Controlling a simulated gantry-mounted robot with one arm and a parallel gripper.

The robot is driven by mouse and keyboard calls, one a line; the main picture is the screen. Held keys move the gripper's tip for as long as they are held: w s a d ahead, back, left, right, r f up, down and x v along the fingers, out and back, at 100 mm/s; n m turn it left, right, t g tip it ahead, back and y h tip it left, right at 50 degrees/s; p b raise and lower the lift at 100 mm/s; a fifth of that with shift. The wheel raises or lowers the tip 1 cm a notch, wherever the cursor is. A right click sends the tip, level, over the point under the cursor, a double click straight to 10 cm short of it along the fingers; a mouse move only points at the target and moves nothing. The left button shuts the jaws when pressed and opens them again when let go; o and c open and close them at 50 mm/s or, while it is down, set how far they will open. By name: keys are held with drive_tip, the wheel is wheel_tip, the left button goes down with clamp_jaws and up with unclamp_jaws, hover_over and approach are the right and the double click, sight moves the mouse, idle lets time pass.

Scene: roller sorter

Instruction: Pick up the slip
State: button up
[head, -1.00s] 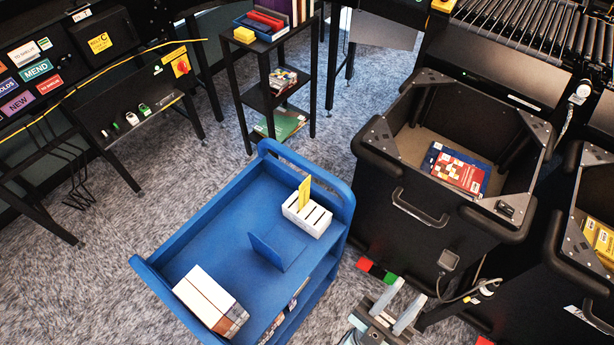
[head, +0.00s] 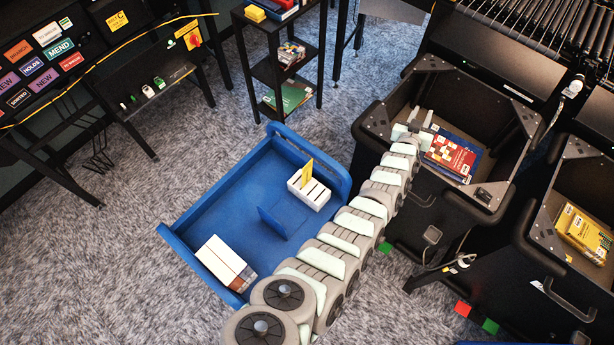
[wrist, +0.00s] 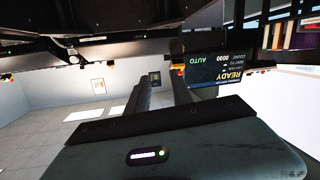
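A yellow slip (head: 307,171) stands upright in a white slotted holder (head: 309,190) on the blue cart, toward the cart's far right corner. My gripper (head: 420,117) is away from the slip, to its upper right in the head view, over the left part of a black bin. Its two fingers are apart, with nothing visible between them. The slip is not seen in the wrist view.
The blue cart (head: 225,207) also holds a white-paged book block (head: 224,262) and an upright blue divider (head: 272,222). The black bin (head: 372,128) contains a red and blue book (head: 452,155). A second bin (head: 527,235) holds yellow items. My arm crosses the cart's right side.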

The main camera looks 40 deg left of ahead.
drive_tip(key=a+f+m+g+h, duration=0.2)
drive_tip(key=a+f+g+h, duration=0.1)
drive_tip(key=a+g, duration=0.1)
drive_tip(key=m+g, duration=0.2)
drive_tip(key=g, duration=1)
hover_over(307, 169)
drive_tip(key=shift+h, duration=0.4)
wheel_tip(307, 169, down, 8)
drive_tip(key=shift+w+a, duration=0.15)
wheel_tip(307, 169, down, 3)
drive_tip(key=shift+r, duration=0.2)
drive_tip(key=shift+f, duration=0.4)
drive_tip(key=shift+c, duration=0.5)
clamp_jaws()
